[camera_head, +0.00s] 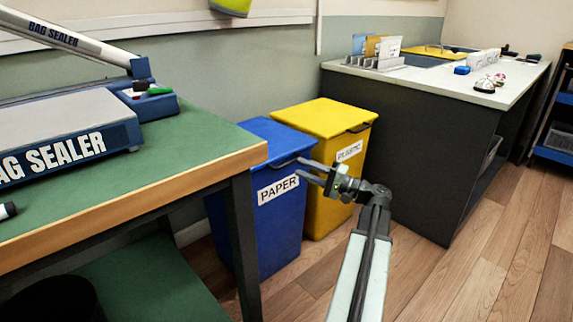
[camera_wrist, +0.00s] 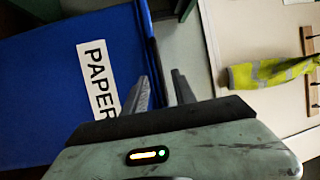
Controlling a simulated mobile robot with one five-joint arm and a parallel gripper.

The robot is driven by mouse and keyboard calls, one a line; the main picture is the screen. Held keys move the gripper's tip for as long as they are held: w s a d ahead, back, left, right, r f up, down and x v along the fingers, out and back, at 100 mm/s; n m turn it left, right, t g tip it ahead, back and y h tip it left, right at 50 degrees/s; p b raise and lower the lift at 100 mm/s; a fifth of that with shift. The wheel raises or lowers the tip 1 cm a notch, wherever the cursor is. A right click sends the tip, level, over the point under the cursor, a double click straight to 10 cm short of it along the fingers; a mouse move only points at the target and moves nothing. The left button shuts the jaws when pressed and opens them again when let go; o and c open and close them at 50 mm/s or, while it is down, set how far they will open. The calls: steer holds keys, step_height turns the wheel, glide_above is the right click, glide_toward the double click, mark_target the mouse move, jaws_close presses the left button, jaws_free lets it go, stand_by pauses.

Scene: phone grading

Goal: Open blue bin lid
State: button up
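The blue bin (camera_head: 270,225) stands on the floor with a white PAPER label (camera_head: 278,190) on its front. Its blue lid (camera_head: 265,138) is down, with a dark handle (camera_head: 288,163) at its front edge. My gripper (camera_head: 306,172) is at the front right of this lid, close to the handle. In the wrist view the two fingers of my gripper (camera_wrist: 160,82) are apart, with a dark bar, apparently the handle, running between them. The blue bin front (camera_wrist: 50,80) and its label (camera_wrist: 98,78) fill the left there. I cannot tell whether the fingers touch the handle.
A yellow bin (camera_head: 328,190) marked PLASTIC stands right beside the blue one, lid down. A green-topped table (camera_head: 190,150) with a bag sealer (camera_head: 65,130) is at the left. A dark counter (camera_head: 420,140) is behind right. Wooden floor (camera_head: 480,265) at the right is clear.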

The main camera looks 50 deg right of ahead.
mark_target(289, 163)
steer(key=x, duration=0.5)
steer(key=shift+w+a+p, duration=0.15)
steer(key=shift+w+p, duration=0.15)
steer(key=shift+p, duration=0.05)
jaws_close()
stand_by(0.9)
